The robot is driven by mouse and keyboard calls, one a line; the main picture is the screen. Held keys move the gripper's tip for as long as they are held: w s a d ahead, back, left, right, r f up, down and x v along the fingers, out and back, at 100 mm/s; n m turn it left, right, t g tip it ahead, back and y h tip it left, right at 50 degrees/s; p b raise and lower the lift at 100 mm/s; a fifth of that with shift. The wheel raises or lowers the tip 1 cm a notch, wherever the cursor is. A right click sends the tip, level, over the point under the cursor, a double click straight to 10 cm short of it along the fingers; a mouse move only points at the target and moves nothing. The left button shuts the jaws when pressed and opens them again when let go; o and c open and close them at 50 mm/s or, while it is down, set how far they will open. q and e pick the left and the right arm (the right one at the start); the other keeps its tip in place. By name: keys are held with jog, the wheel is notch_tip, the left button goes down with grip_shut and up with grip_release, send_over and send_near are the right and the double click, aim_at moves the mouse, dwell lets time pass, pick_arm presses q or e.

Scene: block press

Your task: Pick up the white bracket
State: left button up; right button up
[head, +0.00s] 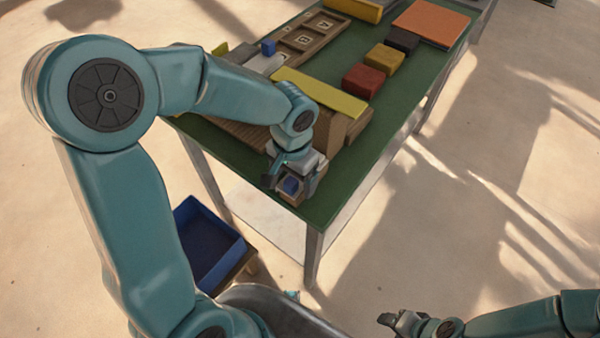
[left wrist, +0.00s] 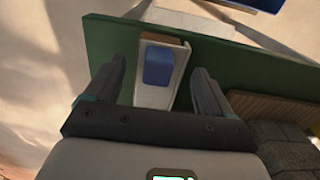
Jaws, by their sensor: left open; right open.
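In the left wrist view a white bracket (left wrist: 151,97) lies on the green table top, with a blue block (left wrist: 158,67) in it and a brown strip at its far end. My left gripper (left wrist: 158,72) is open, with one finger on each side of the bracket and visible gaps between. In the head view my left gripper (head: 291,178) is low over the table's near corner, and it partly hides the bracket and the blue piece (head: 291,186). My right gripper (head: 400,321) is away from the table at the bottom, open and empty.
On the green table (head: 333,190), a long yellow bar (head: 318,92) and brown blocks stand just behind my left gripper. Red (head: 363,82), yellow (head: 384,58) and black (head: 402,40) blocks line the right side. A blue bin (head: 207,245) stands below, left of the table.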

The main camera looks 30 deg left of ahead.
pick_arm(q)
jog(key=shift+s+d+r, duration=0.1)
jog(key=shift+s+r, duration=0.05)
jog(key=c, duration=0.9)
jog(key=shift+c, duration=0.8)
jog(key=shift+w+r, duration=0.2)
notch_tip(320, 180, up, 20)
jog(key=p, duration=0.2)
jog(key=shift+f+p, duration=0.25)
jog(key=shift+p, duration=0.15)
jog(key=shift+s, duration=0.2)
